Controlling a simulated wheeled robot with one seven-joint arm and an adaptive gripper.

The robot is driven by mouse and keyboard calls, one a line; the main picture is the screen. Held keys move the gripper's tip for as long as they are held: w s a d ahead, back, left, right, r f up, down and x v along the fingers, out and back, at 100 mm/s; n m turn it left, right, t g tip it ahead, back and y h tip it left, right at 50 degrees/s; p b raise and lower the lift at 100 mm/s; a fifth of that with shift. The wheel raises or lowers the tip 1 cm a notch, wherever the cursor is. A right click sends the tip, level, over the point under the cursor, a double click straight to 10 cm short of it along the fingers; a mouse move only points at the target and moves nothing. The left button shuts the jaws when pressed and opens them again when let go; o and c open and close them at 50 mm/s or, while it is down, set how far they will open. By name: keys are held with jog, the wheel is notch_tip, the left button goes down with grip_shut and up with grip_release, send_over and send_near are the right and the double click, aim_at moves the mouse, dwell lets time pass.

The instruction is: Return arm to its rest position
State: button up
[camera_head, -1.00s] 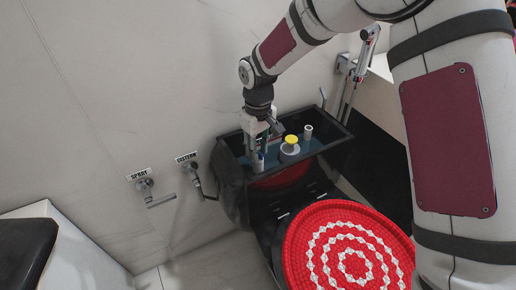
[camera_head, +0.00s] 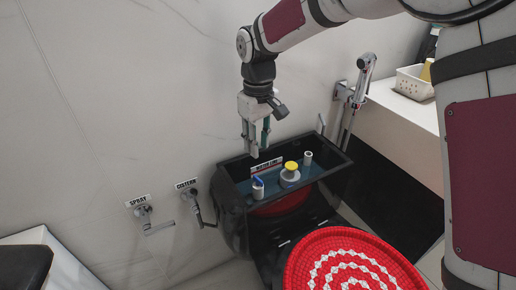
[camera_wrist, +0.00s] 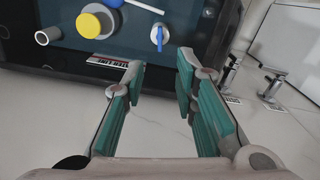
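My gripper (camera_head: 257,148) hangs above the back rim of the open black cistern (camera_head: 233,193) in the head view. In the wrist view my gripper (camera_wrist: 160,68) has its two green-padded fingers apart with nothing between them. The cistern holds blue water, with a yellow-topped white valve (camera_head: 291,170), a white tube (camera_head: 308,158) and a small blue-and-white part (camera_head: 258,187) inside. The fingers are apart from all of these. My arm reaches in from the upper right.
The SPRAY valve (camera_head: 147,214) and the CISTERN valve (camera_head: 193,196) are on the wall at left. A spray handset (camera_head: 363,72) hangs on the wall at right. A red-and-white patterned lid (camera_head: 345,262) is below. A white basket (camera_head: 414,82) stands on the right ledge.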

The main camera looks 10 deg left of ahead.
jog(key=s+d+r+m+h, duration=0.1)
jog(key=s+d+r+m, duration=0.1)
jog(key=s+d+r, duration=0.5)
jog(key=s+d+r+m, duration=0.2)
jog(key=s+d+r, duration=0.3)
jog(key=s+d, duration=0.45)
jog(key=s+d+f+m+y, duration=0.1)
jog(key=s+d+m, duration=0.25)
jog(key=s, duration=0.75)
jog(key=s+d+f+m, duration=0.2)
jog(key=s+d, duration=0.2)
jog(key=s, duration=0.6)
notch_tip(320, 180, up, 32)
jog(key=t+p, duration=0.4)
jog(key=p, duration=2.5)
jog(key=shift+s+d+f+p, duration=0.2)
jog(key=shift+s+d+p, duration=0.05)
jog(key=shift+d+p, duration=0.15)
